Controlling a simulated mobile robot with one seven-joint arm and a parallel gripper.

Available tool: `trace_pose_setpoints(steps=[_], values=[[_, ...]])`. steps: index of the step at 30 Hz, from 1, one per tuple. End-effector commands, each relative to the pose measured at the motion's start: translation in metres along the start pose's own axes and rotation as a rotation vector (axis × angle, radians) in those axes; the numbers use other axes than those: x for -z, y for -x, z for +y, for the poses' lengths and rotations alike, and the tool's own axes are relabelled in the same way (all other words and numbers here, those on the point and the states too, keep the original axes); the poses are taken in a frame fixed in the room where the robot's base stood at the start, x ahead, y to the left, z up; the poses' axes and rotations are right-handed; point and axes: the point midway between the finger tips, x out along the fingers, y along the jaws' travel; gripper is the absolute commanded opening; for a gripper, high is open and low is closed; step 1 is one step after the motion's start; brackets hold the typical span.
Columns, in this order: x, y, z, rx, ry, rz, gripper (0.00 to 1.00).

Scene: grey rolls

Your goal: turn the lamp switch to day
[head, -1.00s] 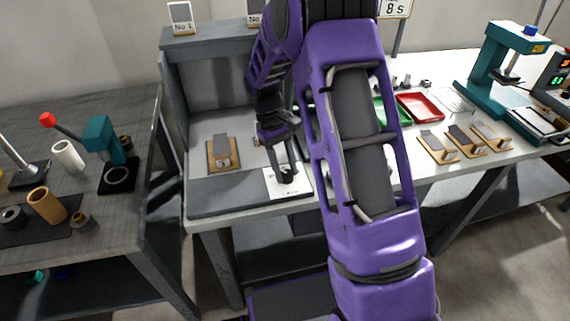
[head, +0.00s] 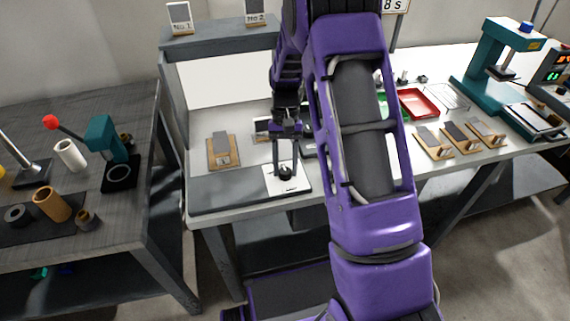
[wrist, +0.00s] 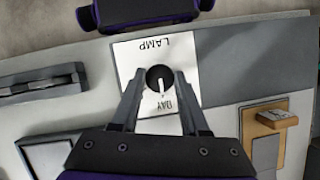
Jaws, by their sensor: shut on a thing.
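The lamp switch is a round black knob (wrist: 159,73) on a white plate (wrist: 126,52) lettered LAMP and DAY. The knob's white pointer line points to the word DAY in the wrist view. The plate (head: 299,184) lies near the front edge of the booth in the head view. My gripper (head: 285,169) points down over the plate, with its fingers shut on the knob from both sides. The back panel (head: 222,80) of the booth is bright white.
A wooden stand with a grey piece (head: 222,151) sits left of the switch. A red tray (head: 420,102) and several similar stands are on the right of the bench. A teal press (head: 500,58) stands at the far right. A side table (head: 135,105) is at left.

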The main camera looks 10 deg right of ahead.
Motion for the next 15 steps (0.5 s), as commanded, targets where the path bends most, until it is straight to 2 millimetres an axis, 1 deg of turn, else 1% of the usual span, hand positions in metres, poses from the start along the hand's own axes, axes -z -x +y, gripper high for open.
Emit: trace_pose_setpoints(steps=[14,15], values=[[0.001,0.0015,-0.0004,0.006,-0.01,0.005,0.0],[0.001,0.0015,-0.0004,0.006,-0.01,0.005,0.5]])
